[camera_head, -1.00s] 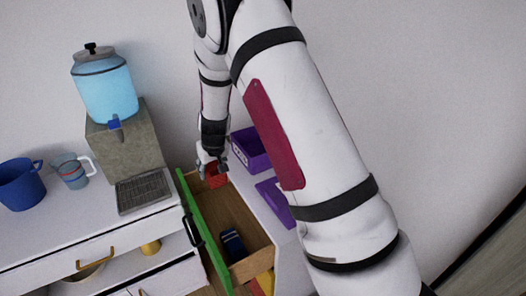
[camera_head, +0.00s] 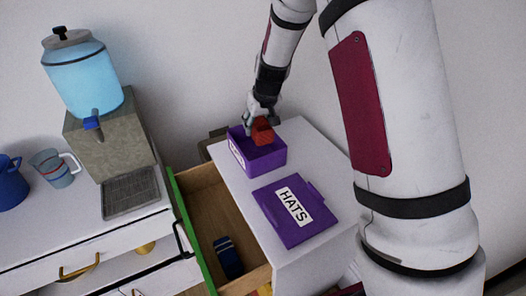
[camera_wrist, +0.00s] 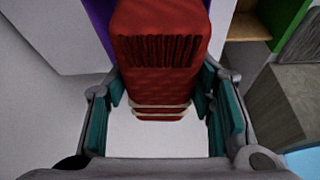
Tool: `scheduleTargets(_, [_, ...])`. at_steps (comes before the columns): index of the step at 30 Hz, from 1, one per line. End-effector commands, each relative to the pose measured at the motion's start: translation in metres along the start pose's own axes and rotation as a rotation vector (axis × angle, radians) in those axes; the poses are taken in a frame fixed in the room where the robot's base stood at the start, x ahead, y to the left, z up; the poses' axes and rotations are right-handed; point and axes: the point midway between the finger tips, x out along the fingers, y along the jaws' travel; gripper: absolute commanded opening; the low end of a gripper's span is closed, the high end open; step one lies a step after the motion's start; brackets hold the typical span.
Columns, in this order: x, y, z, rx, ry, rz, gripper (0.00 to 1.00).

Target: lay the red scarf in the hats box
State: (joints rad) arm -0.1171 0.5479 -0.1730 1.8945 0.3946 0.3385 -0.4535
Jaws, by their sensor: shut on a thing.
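The red scarf (camera_head: 262,131) is a folded bundle held in my gripper (camera_head: 259,117), which is shut on it. In the wrist view the scarf (camera_wrist: 160,65) shows fringe and pale bands between the teal finger pads of my gripper (camera_wrist: 163,112). The purple hats box (camera_head: 270,166) stands open on the white cabinet top. The scarf is over the box's far part; I cannot tell whether it touches the box. The purple lid (camera_head: 268,218) marked HATS lies flat in front of the box.
An open wooden drawer (camera_head: 205,205) with a green front (camera_head: 187,225) holds a dark blue item (camera_head: 227,256). A drink dispenser (camera_head: 85,85) on a stone block, a glass mug (camera_head: 53,167) and a blue mug (camera_head: 10,183) stand at the left. Bare cabinet top lies right of the box.

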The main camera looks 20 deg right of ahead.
Motion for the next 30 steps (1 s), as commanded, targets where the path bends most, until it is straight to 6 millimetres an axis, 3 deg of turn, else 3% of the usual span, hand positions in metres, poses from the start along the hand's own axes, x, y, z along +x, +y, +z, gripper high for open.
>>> scheduleTargets(1, [0.013, 0.001, -0.008, -0.008, 0.003, -0.004, 0.2])
scheduleTargets(6, [0.03, 0.002, -0.018, -0.039, 0.002, -0.017, 0.2])
scheduleTargets(15, [0.048, 0.003, -0.027, -0.084, 0.004, -0.036, 0.2])
scheduleTargets(22, [0.056, 0.004, -0.025, -0.096, 0.0, -0.043, 0.2])
scheduleTargets(30, [0.097, 0.004, -0.007, -0.095, -0.001, -0.042, 0.2])
